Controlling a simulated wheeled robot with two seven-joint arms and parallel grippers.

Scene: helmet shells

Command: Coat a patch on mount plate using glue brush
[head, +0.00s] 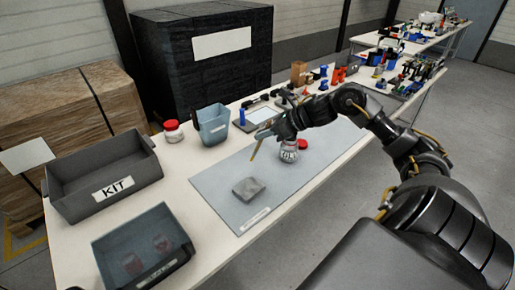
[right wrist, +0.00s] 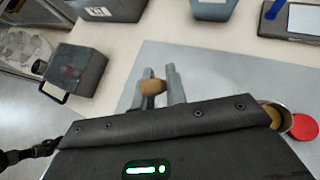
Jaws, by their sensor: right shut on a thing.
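My right gripper (head: 264,134) is shut on the glue brush (head: 255,150), whose tan shaft points down and slightly left in the head view. In the right wrist view, the brush's brown end (right wrist: 152,87) sits between the two grey fingers. A grey block, which looks like the mount plate (head: 249,189), lies flat on the blue-grey mat, below and left of the brush and apart from it. A glue jar (head: 288,154) stands open, right of the brush; its amber contents show in the right wrist view (right wrist: 275,116). Any patch on the plate cannot be made out. My left gripper is not in view.
The mat (head: 222,203) is mostly clear. A red lid (head: 302,144) lies beside the jar. A KIT bin (head: 72,193), a dark blue-grey bin (head: 112,272), a red-lidded jar (head: 173,133) and a grey bin (head: 213,127) stand left. Tools crowd the table's far end.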

